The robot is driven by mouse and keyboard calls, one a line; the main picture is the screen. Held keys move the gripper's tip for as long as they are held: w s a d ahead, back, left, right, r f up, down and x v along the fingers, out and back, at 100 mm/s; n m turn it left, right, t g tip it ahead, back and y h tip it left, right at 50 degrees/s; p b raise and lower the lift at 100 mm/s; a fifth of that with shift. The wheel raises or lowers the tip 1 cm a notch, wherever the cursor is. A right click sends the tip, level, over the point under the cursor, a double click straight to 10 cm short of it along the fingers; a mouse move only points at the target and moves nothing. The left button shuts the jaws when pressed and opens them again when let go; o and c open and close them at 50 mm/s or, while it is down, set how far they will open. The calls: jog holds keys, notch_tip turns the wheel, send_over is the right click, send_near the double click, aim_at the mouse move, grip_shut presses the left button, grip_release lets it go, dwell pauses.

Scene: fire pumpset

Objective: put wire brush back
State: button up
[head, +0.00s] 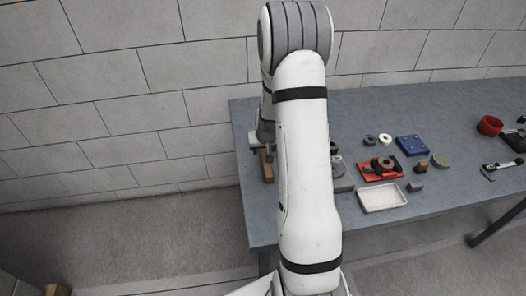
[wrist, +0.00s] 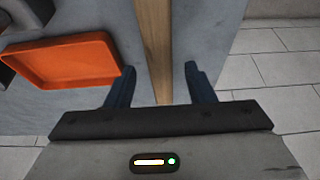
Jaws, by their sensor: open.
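In the wrist view my gripper (wrist: 160,84) is open, its two dark fingers apart. A long wooden piece (wrist: 155,40), which looks like the wire brush's handle, runs between the fingers. I see a gap on each side of it, with no finger pressed against it. No bristles show in the wrist view. In the head view the wooden piece (head: 266,166) shows at the left end of the bench, beside my arm. My arm hides most of the gripper and the area around it there.
An orange tray (wrist: 62,60) lies left of the fingers. The bench's left edge is close to the wooden piece.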

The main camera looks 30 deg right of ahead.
jog(key=s+a+r+n, duration=0.1)
jog(key=s+a+r, duration=0.4)
jog(key=r, duration=0.4)
jog(key=s+a+r, duration=0.4)
jog(key=s+r, duration=0.2)
jog(key=r, duration=0.3)
jog(key=s+a+r+n, duration=0.1)
jog(key=s+a+r, duration=0.2)
jog(key=s, duration=0.4)
jog(key=s+a+r+n+g+y, duration=0.1)
jog(key=s+a+r, duration=0.2)
jog(key=s, duration=0.5)
jog(key=shift+a+r, duration=0.15)
jog(key=shift+a, duration=0.5)
jog(key=shift+s, duration=0.1)
jog(key=shift+c, duration=0.2)
jog(key=shift+c, duration=1.2)
